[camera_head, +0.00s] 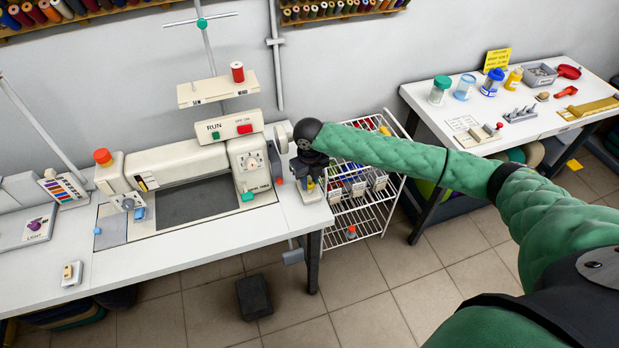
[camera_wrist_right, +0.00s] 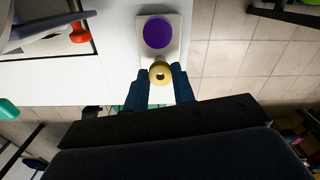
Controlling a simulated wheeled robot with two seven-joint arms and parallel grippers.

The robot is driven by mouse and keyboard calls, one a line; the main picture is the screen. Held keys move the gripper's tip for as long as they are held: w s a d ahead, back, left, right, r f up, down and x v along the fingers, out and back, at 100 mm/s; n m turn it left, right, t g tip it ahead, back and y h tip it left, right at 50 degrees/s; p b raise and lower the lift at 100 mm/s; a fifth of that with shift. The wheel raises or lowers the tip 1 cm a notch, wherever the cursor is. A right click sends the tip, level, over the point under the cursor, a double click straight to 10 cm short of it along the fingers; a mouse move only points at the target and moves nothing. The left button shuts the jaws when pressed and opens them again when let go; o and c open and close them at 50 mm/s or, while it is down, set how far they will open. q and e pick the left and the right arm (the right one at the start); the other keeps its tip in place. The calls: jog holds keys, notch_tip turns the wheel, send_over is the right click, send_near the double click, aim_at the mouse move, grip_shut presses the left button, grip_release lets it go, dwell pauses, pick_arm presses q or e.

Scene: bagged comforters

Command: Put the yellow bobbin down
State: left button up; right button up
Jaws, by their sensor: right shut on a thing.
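The yellow bobbin (camera_wrist_right: 160,71) is between the two dark blue fingertips of my right gripper (camera_wrist_right: 163,84) in the wrist view. The gripper is shut on it, and its round end with a dark centre hole faces the camera. In the head view my right gripper (camera_head: 309,178) is over the right end of the white sewing table (camera_head: 250,240), and the bobbin is too small there to make out clearly. In the wrist view a purple disc on a pale plate (camera_wrist_right: 157,33) lies just beyond the bobbin. I cannot tell whether the bobbin touches the plate. My left gripper is out of view.
The sewing machine (camera_head: 190,165) stands left of my right gripper. A white wire rack (camera_head: 360,215) with several coloured items stands to the right of the table. A second white table (camera_head: 440,95) with jars and tools is at the right. Tiled floor lies in front.

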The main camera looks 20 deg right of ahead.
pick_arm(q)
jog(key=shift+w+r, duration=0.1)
pick_arm(e)
jog(key=shift+f, duration=0.6)
jog(key=o, duration=0.9)
jog(key=shift+r, duration=0.15)
jog(key=shift+r, duration=0.6)
jog(key=shift+r+b, duration=0.35)
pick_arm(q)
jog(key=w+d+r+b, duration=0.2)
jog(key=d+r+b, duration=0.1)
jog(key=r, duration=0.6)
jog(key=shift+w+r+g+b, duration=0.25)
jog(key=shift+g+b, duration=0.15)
pick_arm(e)
jog(key=shift+r, duration=5.55)
